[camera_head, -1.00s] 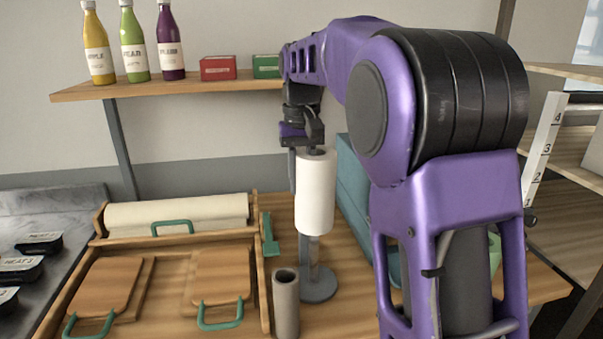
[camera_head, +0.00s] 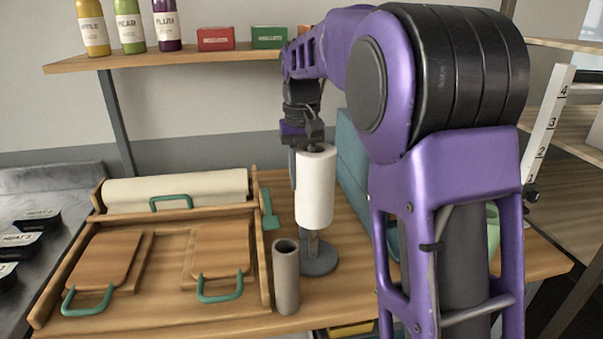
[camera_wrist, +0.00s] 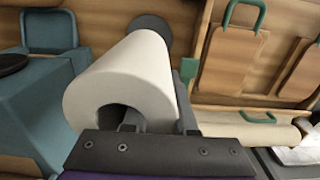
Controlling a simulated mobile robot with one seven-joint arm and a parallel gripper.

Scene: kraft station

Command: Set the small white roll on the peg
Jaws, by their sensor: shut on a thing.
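The white roll (camera_head: 315,187) is upright above the round grey base (camera_head: 319,262) of the peg stand. A grey part of the stand (camera_head: 313,243) shows between the roll and the base. Whether the peg runs inside the roll is hidden. My gripper (camera_head: 304,158) is at the roll's top edge, shut on its wall, with one finger along the outside. In the wrist view the roll (camera_wrist: 125,75) fills the middle, its open end facing the gripper (camera_wrist: 158,112). The dark base disc (camera_wrist: 150,27) shows beyond it.
A grey-brown tube (camera_head: 286,278) stands just left in front of the base. A wooden tray (camera_head: 262,250) with lidded boards lies at left. A teal box (camera_head: 352,165) stands close behind the roll at right. A shelf (camera_head: 190,53) holds bottles and small boxes.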

